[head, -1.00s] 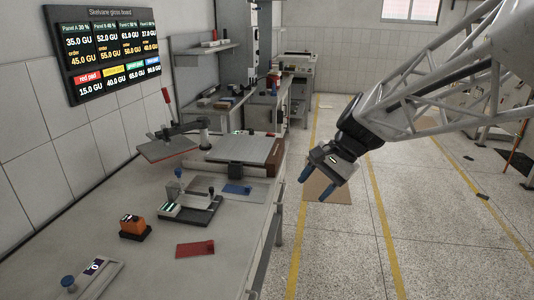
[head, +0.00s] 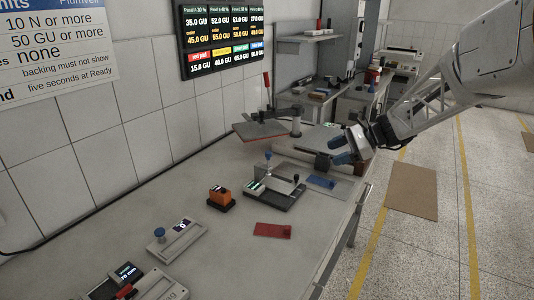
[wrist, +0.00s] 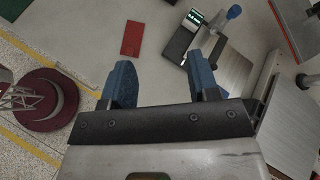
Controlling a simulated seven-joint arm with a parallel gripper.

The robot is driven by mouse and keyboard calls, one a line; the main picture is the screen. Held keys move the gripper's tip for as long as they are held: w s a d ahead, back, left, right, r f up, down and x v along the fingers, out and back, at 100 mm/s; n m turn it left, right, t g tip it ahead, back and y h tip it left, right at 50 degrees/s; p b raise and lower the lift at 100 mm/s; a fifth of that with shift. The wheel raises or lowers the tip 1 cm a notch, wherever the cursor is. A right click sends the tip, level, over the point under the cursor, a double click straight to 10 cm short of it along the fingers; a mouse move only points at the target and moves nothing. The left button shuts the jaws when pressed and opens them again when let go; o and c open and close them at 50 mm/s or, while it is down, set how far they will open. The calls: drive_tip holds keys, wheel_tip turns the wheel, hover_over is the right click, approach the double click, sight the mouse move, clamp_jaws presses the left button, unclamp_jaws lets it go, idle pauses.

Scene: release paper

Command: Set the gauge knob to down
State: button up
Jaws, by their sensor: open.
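A grey box with a blue knob (head: 160,232) and a small display reading 0 (head: 183,224) lies on the bench at left of centre in the head view. A black-based device (head: 280,197) with a lit display and a blue-topped upright handle (head: 268,156) stands farther right; it also shows in the wrist view (wrist: 181,42). I cannot tell from the frames which of these is the gauge. My gripper (head: 339,150) hangs over the bench's right side, right of both, touching neither. Its blue fingers are apart and empty in the wrist view (wrist: 162,82).
An orange instrument (head: 220,197) and a red pad (head: 272,230) lie on the bench. A device with a red lever and display (head: 128,280) is at the near left. Bare bench surrounds the red pad.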

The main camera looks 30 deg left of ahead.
drive_tip(key=w+a+f+m+g+y, duration=0.1)
drive_tip(key=w+a+f, duration=0.2)
drive_tip(key=a, duration=0.5)
drive_tip(key=w+a+f+m+g+y, duration=0.1)
drive_tip(key=w+a+f+y, duration=0.1)
drive_tip(key=w+a+f, duration=0.2)
drive_tip(key=w+a+f+m+g+y, duration=0.1)
drive_tip(key=a+f, duration=0.4)
drive_tip(key=a, duration=0.6)
drive_tip(key=shift+w+a+f+m+y, duration=0.3)
drive_tip(key=shift+w+m+y, duration=0.3)
drive_tip(key=shift+w, duration=0.55)
drive_tip(key=shift+x, duration=3.9)
drive_tip(key=shift+r, duration=0.1)
